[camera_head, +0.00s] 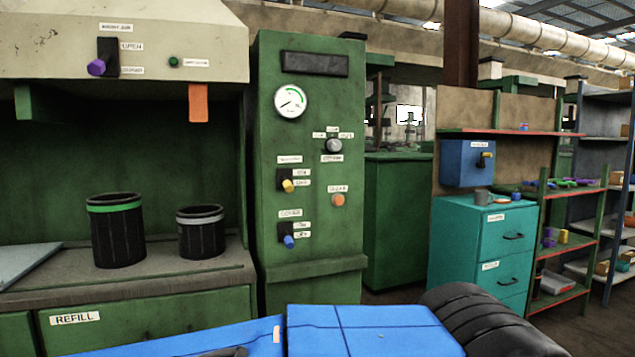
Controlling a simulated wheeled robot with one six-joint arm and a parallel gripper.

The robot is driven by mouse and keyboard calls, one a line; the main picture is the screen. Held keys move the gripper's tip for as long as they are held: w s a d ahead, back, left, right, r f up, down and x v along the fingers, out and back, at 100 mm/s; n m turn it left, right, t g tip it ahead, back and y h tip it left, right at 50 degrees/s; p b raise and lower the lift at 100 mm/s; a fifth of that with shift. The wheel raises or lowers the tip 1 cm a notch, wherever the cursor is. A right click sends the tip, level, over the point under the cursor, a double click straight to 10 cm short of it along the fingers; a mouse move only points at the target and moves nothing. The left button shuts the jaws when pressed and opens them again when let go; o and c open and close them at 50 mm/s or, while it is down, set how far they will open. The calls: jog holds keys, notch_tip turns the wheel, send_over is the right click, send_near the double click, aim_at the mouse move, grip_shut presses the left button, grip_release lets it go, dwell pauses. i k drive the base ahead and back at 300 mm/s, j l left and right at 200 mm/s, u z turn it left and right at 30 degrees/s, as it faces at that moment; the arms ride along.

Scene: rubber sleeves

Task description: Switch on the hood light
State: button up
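The cream hood (200,30) overhangs the bench at the upper left. On its front face is a small dark green button (174,62) with a small label on its right that I cannot read surely. Left of it is a black switch plate (108,50) with a purple knob (96,67) at its lower end and labels around it. An orange tab (198,102) hangs below the hood's edge. No lit lamp shows under the hood. I do not see my gripper.
Two black containers (117,240) (200,240) stand on the bench under the hood. A green control cabinet (310,230) with a gauge (290,101) and knobs stands to the right. Farther right are a blue switch box (467,163), teal drawers (470,245) and shelves (565,245).

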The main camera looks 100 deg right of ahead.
aim_at(288, 185)
jog(key=z, duration=2.85)
